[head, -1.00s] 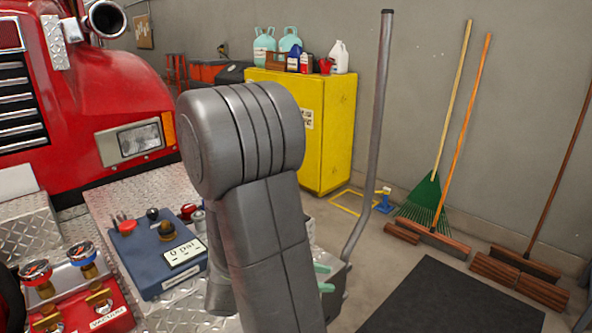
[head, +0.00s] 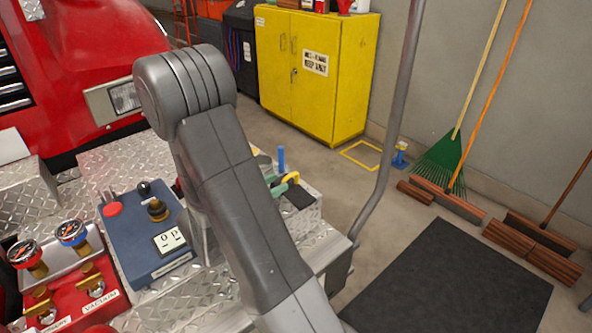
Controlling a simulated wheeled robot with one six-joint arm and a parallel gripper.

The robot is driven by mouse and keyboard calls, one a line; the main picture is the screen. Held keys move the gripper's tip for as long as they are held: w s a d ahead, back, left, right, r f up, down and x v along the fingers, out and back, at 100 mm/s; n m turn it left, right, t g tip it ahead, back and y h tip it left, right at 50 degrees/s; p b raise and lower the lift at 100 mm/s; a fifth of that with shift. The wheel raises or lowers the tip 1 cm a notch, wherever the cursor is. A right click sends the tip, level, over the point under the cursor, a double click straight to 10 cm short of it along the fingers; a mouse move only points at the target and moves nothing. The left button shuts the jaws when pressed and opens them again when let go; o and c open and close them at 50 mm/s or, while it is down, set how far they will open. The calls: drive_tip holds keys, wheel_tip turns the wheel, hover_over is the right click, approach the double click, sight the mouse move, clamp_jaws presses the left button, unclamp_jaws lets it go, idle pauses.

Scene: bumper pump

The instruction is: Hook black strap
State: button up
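My grey arm crosses the middle of the head view and hides most of what is behind it. My gripper is not clearly visible; a small teal piece (head: 280,190) beside the arm may be a fingertip, but I cannot tell. Next to it are a yellow curved piece (head: 291,177) and a small black patch (head: 300,196) on the metal deck. I cannot tell whether the black patch is the strap. A blue post (head: 281,160) stands just behind them. No hook is clearly visible.
A blue control box (head: 150,235) and a red gauge panel (head: 75,290) stand on the diamond-plate deck at left. A grey pole (head: 400,120) rises at the deck's right edge. A yellow cabinet (head: 315,75) stands behind. The black floor mat (head: 450,275) is clear.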

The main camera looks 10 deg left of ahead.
sight(288, 177)
drive_tip(key=shift+p+x, duration=0.75)
drive_tip(key=shift+x, duration=3.2)
clamp_jaws()
